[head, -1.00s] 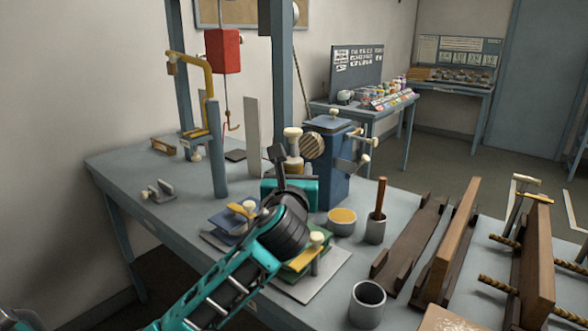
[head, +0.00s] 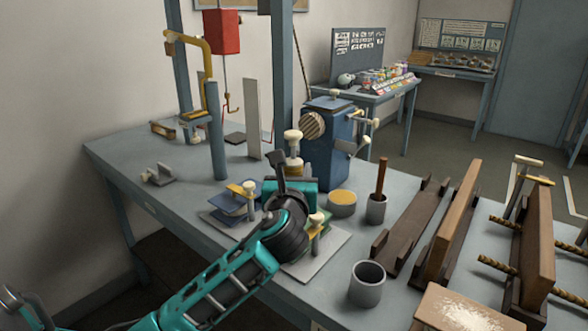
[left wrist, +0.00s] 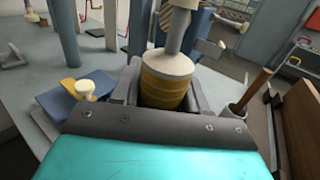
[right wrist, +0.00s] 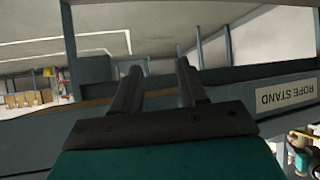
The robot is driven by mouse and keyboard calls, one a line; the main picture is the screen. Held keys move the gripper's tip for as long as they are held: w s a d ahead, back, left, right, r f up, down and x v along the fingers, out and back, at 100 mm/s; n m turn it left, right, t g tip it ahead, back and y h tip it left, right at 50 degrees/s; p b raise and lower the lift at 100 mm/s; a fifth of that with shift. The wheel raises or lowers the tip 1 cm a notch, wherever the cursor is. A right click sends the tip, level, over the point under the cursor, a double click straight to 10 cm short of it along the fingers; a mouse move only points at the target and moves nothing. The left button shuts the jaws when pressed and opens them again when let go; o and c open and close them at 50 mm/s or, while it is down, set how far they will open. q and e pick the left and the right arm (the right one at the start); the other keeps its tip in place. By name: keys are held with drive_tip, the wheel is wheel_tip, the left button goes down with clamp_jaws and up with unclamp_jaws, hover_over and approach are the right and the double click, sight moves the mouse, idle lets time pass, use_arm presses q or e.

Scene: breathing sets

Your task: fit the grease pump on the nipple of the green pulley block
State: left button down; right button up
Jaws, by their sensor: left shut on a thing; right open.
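The grease pump (left wrist: 164,82), a yellow-banded cylinder with a cream top, stands upright between the fingers of my left gripper (left wrist: 168,98), which is shut on it. In the head view the pump (head: 293,152) shows above my left gripper (head: 291,172). The green pulley block (head: 316,236), with a yellow part and cream knob, sits on a pale plate at the bench front, partly hidden by my left arm. Its nipple cannot be made out. The pump appears apart from it. My right gripper (right wrist: 157,88) is open and empty, away from the bench blocks.
A blue pulley block (head: 236,198) sits left of the green one on the plate (head: 326,247). A blue vise-like stand (head: 327,155) is behind the pump. A yellow-topped tin (head: 342,203) and grey cups (head: 367,285) are to the right. Wooden beams (head: 450,215) fill the right side.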

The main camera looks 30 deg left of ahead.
use_arm(q)
drive_tip(key=shift+f, duration=0.15)
drive_tip(key=c, duration=0.7)
unclamp_jaws()
drive_tip(key=shift+o, duration=1.1)
drive_tip(key=shift+f, duration=0.1)
drive_tip(key=v, duration=1.3)
